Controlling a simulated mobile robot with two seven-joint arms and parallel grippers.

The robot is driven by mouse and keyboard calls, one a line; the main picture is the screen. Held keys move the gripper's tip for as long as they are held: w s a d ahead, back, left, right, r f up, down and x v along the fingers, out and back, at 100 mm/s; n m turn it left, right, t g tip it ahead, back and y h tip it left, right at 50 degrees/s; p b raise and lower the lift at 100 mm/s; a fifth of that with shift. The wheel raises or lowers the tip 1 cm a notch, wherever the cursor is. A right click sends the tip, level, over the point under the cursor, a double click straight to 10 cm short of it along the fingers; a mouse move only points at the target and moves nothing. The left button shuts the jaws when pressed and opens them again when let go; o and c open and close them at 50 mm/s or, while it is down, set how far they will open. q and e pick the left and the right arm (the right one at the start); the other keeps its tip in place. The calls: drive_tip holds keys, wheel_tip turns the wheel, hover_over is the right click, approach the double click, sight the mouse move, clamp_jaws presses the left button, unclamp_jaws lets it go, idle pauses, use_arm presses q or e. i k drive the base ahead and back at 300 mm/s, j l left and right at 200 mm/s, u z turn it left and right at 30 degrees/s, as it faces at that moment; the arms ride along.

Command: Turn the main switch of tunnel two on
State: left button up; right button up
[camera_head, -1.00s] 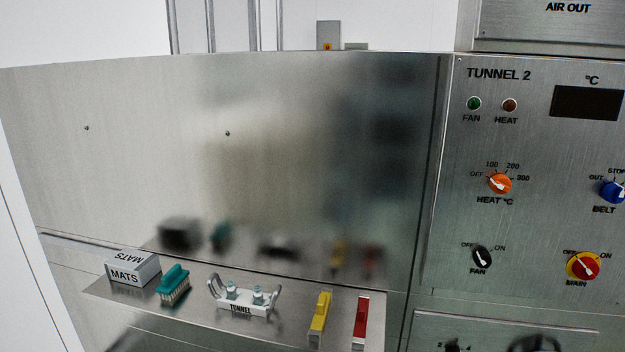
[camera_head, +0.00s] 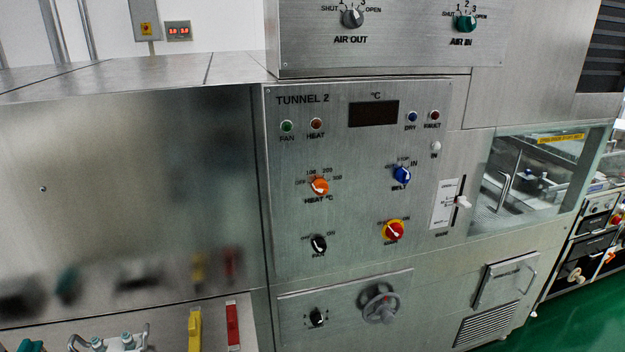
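The Tunnel 2 control panel (camera_head: 345,130) fills the middle of the head view. Its main switch (camera_head: 394,231) is a red knob on a yellow ring at the lower right of the panel. The white pointer on the knob slants; I cannot read its exact position against the small labels above it. A black fan knob (camera_head: 319,244) is to its left, an orange heat knob (camera_head: 320,186) to its upper left and a blue belt knob (camera_head: 401,175) above it. Neither of my grippers shows in the view.
A handwheel (camera_head: 379,303) sticks out below the panel. A slider lever (camera_head: 462,202) is at its right. Green floor (camera_head: 540,330) is clear at lower right.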

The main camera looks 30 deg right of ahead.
sight(395, 230)
drive_tip(key=z, duration=1.4)
